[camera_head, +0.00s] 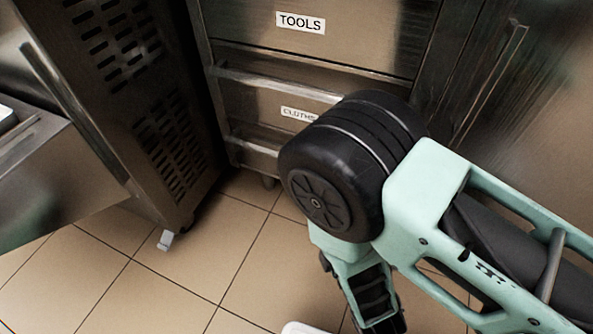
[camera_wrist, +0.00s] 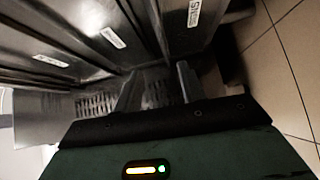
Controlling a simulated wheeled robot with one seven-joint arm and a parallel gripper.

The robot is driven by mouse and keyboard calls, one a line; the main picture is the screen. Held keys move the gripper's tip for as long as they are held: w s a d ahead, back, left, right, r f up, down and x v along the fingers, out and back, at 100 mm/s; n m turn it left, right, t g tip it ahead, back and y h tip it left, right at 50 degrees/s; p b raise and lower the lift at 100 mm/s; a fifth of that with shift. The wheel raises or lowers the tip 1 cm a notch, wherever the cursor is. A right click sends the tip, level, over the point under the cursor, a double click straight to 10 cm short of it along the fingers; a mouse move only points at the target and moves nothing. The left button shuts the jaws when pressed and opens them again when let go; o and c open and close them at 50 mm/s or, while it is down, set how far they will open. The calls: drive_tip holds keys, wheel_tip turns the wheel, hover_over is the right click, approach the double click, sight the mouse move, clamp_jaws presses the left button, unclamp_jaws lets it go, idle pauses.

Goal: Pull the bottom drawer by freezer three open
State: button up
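The drawer unit by the freezer shows in the head view, with a TOOLS drawer (camera_head: 300,45) on top and a CLOTHS drawer (camera_head: 255,108) under it. The bottom drawer (camera_head: 250,161) is low near the floor, with a bar handle (camera_head: 253,147). My arm hides its right part. It looks shut. In the wrist view, turned sideways, a labelled drawer front (camera_wrist: 195,35) lies nearest the floor. My gripper (camera_wrist: 156,78) has its two fingers apart, close to the drawer fronts. I see nothing clearly held between them; whether a finger touches a handle I cannot tell. The head view hides my gripper.
A steel cabinet with vent slots (camera_head: 165,120) stands left of the drawers, on casters. Another steel surface (camera_head: 50,180) juts in at far left. A tall steel door with a bar handle (camera_head: 490,85) is at right. The tiled floor (camera_head: 190,270) in front is mostly clear.

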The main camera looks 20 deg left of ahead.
drive_tip(key=b+x, duration=0.7)
drive_tip(key=x, duration=1)
drive_tip(key=shift+n, duration=0.4)
drive_tip(key=shift+w+a, duration=0.1)
drive_tip(key=shift+a, duration=0.05)
clamp_jaws()
